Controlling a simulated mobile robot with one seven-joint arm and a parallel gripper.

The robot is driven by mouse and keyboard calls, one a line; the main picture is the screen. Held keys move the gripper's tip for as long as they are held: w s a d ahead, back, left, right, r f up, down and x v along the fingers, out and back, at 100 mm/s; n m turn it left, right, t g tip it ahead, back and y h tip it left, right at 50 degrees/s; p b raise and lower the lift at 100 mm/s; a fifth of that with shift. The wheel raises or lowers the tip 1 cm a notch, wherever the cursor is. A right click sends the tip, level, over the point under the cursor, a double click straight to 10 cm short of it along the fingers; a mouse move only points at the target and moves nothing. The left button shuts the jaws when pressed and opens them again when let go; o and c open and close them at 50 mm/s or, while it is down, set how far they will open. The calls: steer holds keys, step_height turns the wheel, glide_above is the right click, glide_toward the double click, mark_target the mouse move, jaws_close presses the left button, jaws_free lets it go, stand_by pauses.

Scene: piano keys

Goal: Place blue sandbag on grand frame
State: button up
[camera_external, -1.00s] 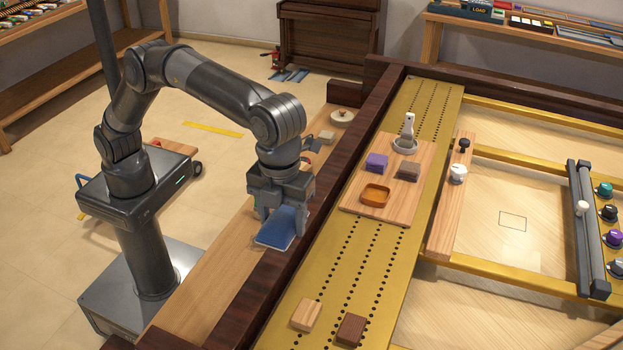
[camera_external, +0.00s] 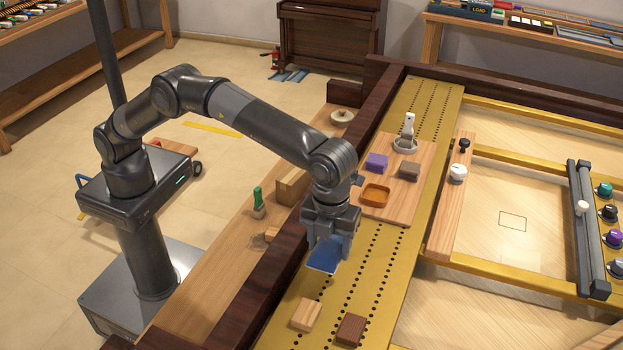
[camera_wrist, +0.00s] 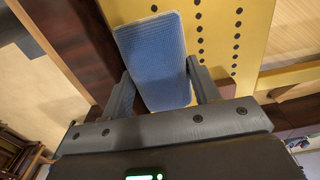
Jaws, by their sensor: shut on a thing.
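The blue sandbag (camera_external: 324,256) is a flat blue block held in my gripper (camera_external: 330,240). In the wrist view the sandbag (camera_wrist: 155,60) sits between the two fingers of my gripper (camera_wrist: 157,92), which are shut on it. The grand frame (camera_external: 273,322) is the gold plate with rows of dark holes. In the external view the sandbag appears over the frame's left part, near the dark wooden rim. Whether it touches the plate I cannot tell. The frame (camera_wrist: 215,50) also shows behind the sandbag in the wrist view.
A wooden board (camera_external: 408,207) on the frame holds an orange tray (camera_external: 376,194), a purple block (camera_external: 377,161) and a brown block (camera_external: 409,171). Two small blocks, light (camera_external: 306,315) and dark (camera_external: 351,329), lie nearer the front. The dark rim (camera_external: 265,275) runs along the left.

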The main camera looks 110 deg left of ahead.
mark_target(342, 269)
steer(key=shift+w+a+f, duration=0.95)
steer(key=shift+w+a, duration=0.15)
steer(key=shift+a, duration=0.15)
steer(key=shift+f, duration=2)
steer(key=shift+f, duration=0.2)
steer(key=o, duration=1.2)
steer(key=shift+o, duration=0.2)
